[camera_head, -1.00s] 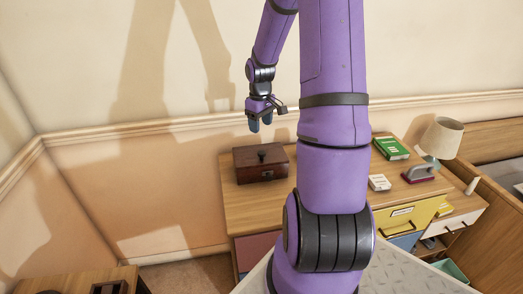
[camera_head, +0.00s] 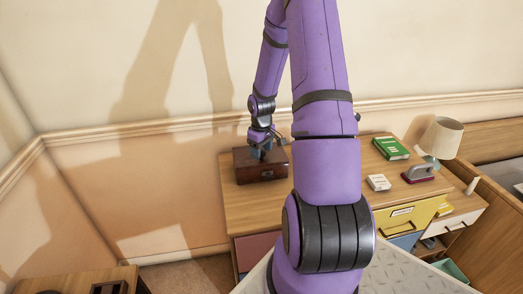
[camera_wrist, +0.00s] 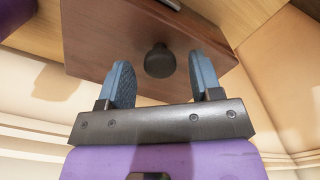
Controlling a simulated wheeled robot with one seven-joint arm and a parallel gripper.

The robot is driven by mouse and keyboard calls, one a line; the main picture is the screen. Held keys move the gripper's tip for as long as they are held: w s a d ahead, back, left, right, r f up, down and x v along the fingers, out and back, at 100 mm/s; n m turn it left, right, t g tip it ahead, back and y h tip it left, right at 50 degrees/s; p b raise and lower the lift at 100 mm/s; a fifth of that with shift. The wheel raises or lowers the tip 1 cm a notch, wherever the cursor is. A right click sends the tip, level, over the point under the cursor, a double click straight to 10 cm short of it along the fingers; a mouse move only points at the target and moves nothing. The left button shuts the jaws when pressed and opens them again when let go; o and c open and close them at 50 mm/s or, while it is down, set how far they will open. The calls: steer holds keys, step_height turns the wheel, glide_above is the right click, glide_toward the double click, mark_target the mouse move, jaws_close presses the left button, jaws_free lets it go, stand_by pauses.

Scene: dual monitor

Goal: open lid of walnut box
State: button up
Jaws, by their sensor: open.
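The walnut box (camera_head: 259,172) stands on the left part of the wooden dresser top, and its lid is shut. It also shows in the wrist view (camera_wrist: 105,35). A dark round knob (camera_wrist: 159,62) sits on its lid. My gripper (camera_head: 262,154) is just over the lid, pointing down. In the wrist view my gripper (camera_wrist: 160,82) is open, with one blue finger on each side of the knob and gaps between. In the head view the fingers hide the knob.
The dresser top (camera_head: 240,205) also holds a green book (camera_head: 391,148), a small white box (camera_head: 378,182), a dark red and grey object (camera_head: 419,174) and a lamp (camera_head: 443,138) at the right. The wall (camera_head: 120,190) is close behind the box.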

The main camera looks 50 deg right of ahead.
steer(key=shift+f, duration=0.1)
jaws_close()
